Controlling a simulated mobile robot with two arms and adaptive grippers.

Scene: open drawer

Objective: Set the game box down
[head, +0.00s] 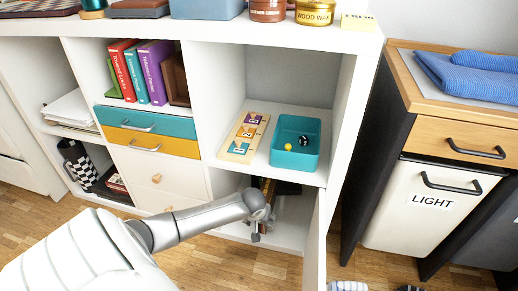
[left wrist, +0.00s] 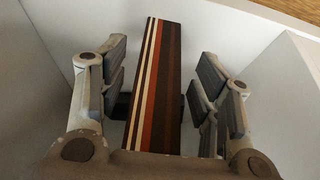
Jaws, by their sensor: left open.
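The game box (left wrist: 158,85) shows in the left wrist view as a long narrow dark brown face with cream and orange-red stripes. A small orange-brown part of it (head: 268,187) shows in the head view, in the lower right compartment of the white shelf. My left gripper (left wrist: 163,78) is open, with its fingers on either side of the box and visible gaps on both sides. In the head view my left gripper (head: 261,215) is at that compartment's opening. Whether the box's lower end touches the compartment floor is hidden. My right gripper is not in view.
The white shelf (head: 230,160) has walls close around the gripper. A white panel (head: 316,235) stands at the compartment's right. Above are a teal tray (head: 296,158) and a wooden number board (head: 240,150). A laundry cabinet (head: 420,200) stands further right.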

